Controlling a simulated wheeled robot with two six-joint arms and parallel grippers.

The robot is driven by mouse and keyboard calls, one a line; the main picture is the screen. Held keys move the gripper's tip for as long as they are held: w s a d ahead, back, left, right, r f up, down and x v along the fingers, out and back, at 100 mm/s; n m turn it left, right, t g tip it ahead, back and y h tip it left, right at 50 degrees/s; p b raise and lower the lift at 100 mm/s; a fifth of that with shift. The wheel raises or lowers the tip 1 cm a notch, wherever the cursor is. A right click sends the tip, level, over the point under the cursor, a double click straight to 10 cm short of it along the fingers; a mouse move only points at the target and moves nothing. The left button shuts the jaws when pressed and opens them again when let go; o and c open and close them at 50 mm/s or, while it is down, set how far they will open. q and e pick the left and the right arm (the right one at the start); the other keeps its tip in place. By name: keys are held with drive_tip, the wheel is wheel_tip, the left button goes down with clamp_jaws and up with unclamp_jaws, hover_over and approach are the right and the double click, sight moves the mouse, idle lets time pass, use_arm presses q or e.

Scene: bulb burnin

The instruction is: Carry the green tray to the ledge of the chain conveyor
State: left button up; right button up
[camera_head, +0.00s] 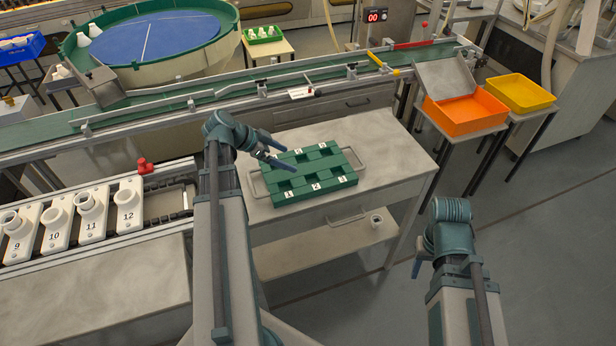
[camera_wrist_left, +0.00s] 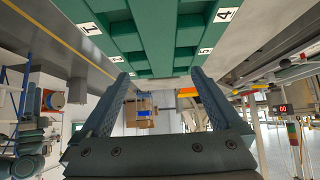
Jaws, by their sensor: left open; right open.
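The green tray (camera_head: 303,191) lies flat on a grey table, with numbered labels along its edges and several square pockets that look empty. Loop handles stand at its left end (camera_head: 257,186) and right end (camera_head: 352,158). My left gripper (camera_head: 286,158) is open at the tray's back left part, apparently above it. In the left wrist view the tray (camera_wrist_left: 152,35) fills the top, beyond the two spread fingers, with nothing between them. My right gripper (camera_head: 418,262) is open, right of the table and away from the tray. The chain conveyor (camera_head: 168,203) is at the left, with a flat ledge (camera_head: 100,285) along its front.
White numbered carriers (camera_head: 92,215) with sockets ride the chain conveyor. A red button (camera_head: 145,166) is at its back edge. A green belt (camera_head: 215,98) runs behind the table. Orange (camera_head: 465,113) and yellow (camera_head: 520,93) bins stand at the right.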

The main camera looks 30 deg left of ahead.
sight(307, 168)
use_arm(q)
drive_tip(key=b+x, duration=0.1)
drive_tip(key=x, duration=0.2)
drive_tip(key=shift+s+a+f, duration=0.1)
drive_tip(key=shift+w+d+f+b, duration=0.15)
drive_tip(key=shift+w+d+b, duration=0.1)
drive_tip(key=shift+w+b, duration=0.1)
use_arm(e)
wheel_tip(307, 168, down, 3)
drive_tip(key=shift+r, duration=0.2)
use_arm(q)
drive_tip(key=b+x, duration=0.3)
drive_tip(key=x, duration=0.1)
drive_tip(key=shift+f+b, duration=0.3)
drive_tip(key=shift+f, duration=0.1)
drive_tip(key=shift+w+d+f, duration=0.15)
drive_tip(key=shift+w+d, duration=0.05)
drive_tip(key=shift+w, duration=0.05)
use_arm(e)
wheel_tip(307, 168, down, 4)
drive_tip(key=shift+r, duration=0.1)
use_arm(q)
clamp_jaws()
